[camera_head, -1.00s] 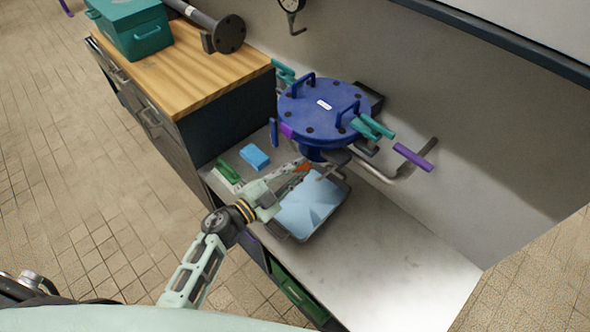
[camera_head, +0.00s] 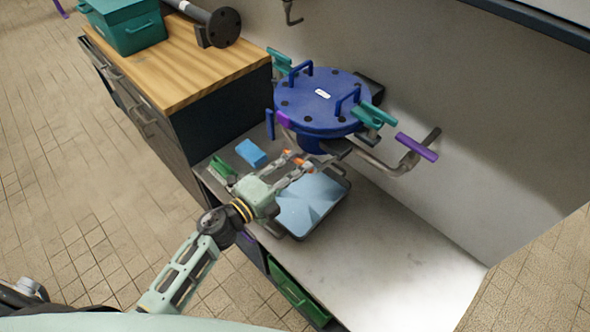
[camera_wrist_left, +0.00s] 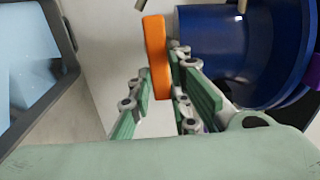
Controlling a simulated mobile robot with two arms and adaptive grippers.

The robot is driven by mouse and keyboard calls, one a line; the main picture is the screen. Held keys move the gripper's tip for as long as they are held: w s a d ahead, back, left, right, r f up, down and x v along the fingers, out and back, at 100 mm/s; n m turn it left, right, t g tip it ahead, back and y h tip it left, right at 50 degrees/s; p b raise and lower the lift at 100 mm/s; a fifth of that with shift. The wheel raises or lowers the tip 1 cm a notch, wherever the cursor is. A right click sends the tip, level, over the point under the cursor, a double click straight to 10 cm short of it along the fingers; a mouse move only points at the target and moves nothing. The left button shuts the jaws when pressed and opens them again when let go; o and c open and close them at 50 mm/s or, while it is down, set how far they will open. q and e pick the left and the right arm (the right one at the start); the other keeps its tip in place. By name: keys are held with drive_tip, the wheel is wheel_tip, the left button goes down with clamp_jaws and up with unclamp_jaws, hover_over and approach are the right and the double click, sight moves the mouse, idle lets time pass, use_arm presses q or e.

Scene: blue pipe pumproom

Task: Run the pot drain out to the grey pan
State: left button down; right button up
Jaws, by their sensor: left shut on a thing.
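The blue pot (camera_head: 322,103) with its bolted lid stands on the grey bench against the wall. The grey pan (camera_head: 334,207) lies on the bench in front of it, with light blue showing inside; its edge also shows in the left wrist view (camera_wrist_left: 67,30). An orange handle (camera_head: 291,156) is low in front of the pot; in the left wrist view the orange handle (camera_wrist_left: 157,50) stands upright beside the pot's blue wall. My left gripper (camera_head: 300,165) reaches over the pan's back left corner and is shut on the orange handle. My right gripper is out of view.
A blue block (camera_head: 251,153) and a green item (camera_head: 222,167) lie left of the pan. Teal handles (camera_head: 368,116) and a purple-ended pipe (camera_head: 416,147) stick out right of the pot. A wooden-topped cabinet (camera_head: 190,65) stands left. The bench's right part is clear.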

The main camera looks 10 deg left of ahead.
use_arm(q)
drive_tip(key=shift+f+m, duration=0.2)
drive_tip(key=shift+m, duration=0.4)
drive_tip(key=c, duration=1.6)
unclamp_jaws()
drive_tip(key=shift+c, duration=0.2)
drive_tip(key=shift+r, duration=0.1)
drive_tip(key=v, duration=1.2)
